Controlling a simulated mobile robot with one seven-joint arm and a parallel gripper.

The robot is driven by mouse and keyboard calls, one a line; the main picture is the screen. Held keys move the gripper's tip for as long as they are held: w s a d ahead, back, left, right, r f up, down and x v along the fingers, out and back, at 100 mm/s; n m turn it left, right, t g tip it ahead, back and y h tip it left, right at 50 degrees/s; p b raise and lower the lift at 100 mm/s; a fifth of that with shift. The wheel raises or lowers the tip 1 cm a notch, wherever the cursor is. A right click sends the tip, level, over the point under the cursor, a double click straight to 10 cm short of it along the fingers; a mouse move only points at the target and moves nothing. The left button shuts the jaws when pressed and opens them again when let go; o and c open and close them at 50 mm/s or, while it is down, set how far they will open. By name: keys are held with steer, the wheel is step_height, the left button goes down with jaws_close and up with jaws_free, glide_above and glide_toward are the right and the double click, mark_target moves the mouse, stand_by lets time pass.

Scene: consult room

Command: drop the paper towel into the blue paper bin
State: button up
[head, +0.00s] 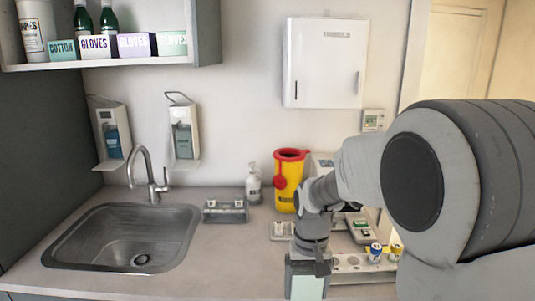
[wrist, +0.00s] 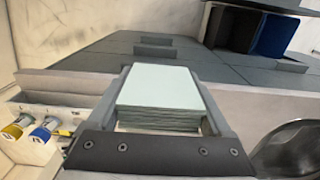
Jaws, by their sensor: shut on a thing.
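My gripper (wrist: 161,72) is shut on the paper towel (wrist: 160,90), a pale green-white folded stack. One finger lies along each side of it. In the head view the towel (head: 306,284) hangs below my gripper (head: 308,262) at the counter's front edge, right of the sink. The blue paper bin (wrist: 275,36) shows in the wrist view at the upper right, beyond the cabinet fronts and apart from my gripper. It is not visible in the head view.
A dark bin (wrist: 234,28) stands beside the blue one. The sink (head: 125,237) is on the left of the counter. A yellow sharps container (head: 288,185) stands behind my arm. Small blue- and yellow-marked vials (head: 376,251) stand right of my gripper.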

steer(key=d+f+p, duration=0.1)
steer(key=d+f, duration=0.4)
steer(key=f, duration=0.5)
steer(key=shift+w+d, duration=0.25)
steer(key=shift+w, duration=0.05)
